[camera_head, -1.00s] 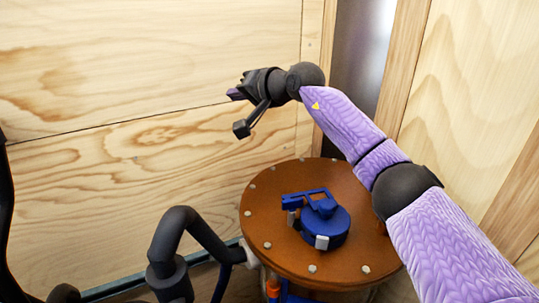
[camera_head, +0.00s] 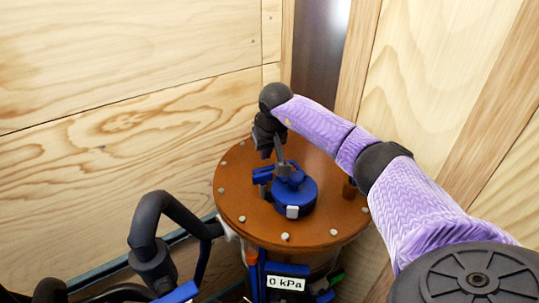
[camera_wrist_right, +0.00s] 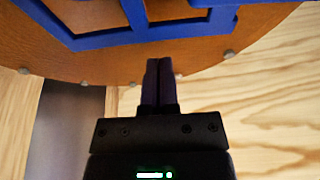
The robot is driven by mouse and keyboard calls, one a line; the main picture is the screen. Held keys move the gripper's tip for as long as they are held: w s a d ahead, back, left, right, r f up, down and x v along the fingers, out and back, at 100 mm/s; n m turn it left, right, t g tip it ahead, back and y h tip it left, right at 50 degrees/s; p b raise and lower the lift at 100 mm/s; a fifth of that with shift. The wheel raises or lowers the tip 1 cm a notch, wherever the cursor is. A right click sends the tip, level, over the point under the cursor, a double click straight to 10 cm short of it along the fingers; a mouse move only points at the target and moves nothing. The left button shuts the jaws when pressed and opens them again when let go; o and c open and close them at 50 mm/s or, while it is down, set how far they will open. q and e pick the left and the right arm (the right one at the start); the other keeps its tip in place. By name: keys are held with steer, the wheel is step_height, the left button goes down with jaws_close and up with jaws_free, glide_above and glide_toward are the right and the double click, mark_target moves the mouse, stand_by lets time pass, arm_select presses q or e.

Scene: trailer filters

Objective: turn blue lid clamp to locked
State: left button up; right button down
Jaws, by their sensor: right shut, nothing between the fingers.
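The blue lid clamp (camera_head: 295,192) sits on the round orange-brown lid (camera_head: 240,208) of the vessel. It has a round blue body with a pale tab and a blue frame-like handle toward its left. My right gripper (camera_head: 279,150) hangs over the far part of the lid, beside the handle. In the right wrist view, the fingers (camera_wrist_right: 159,78) are together and empty, just short of the blue handle frame (camera_wrist_right: 100,38). Whether they touch it I cannot tell. My left gripper is not in view.
Pale bolts ring the lid edge. A black bent pipe (camera_head: 165,210) stands at left. A display reading 0 kPa (camera_head: 285,283) is below the lid's front. Wooden walls (camera_head: 120,60) close in behind and at right.

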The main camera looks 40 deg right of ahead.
steer(key=s, duration=0.2)
steer(key=shift+s+a+r+p, duration=0.2)
steer(key=shift+s+a+p, duration=0.1)
steer(key=shift+s+a, duration=0.05)
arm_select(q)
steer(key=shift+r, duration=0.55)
arm_select(e)
steer(key=shift+w, duration=0.1)
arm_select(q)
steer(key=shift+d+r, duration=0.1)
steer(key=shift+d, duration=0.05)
arm_select(e)
steer(key=shift+s+d+m, duration=0.1)
steer(key=shift+s+m, duration=0.15)
steer(key=shift+m, duration=0.25)
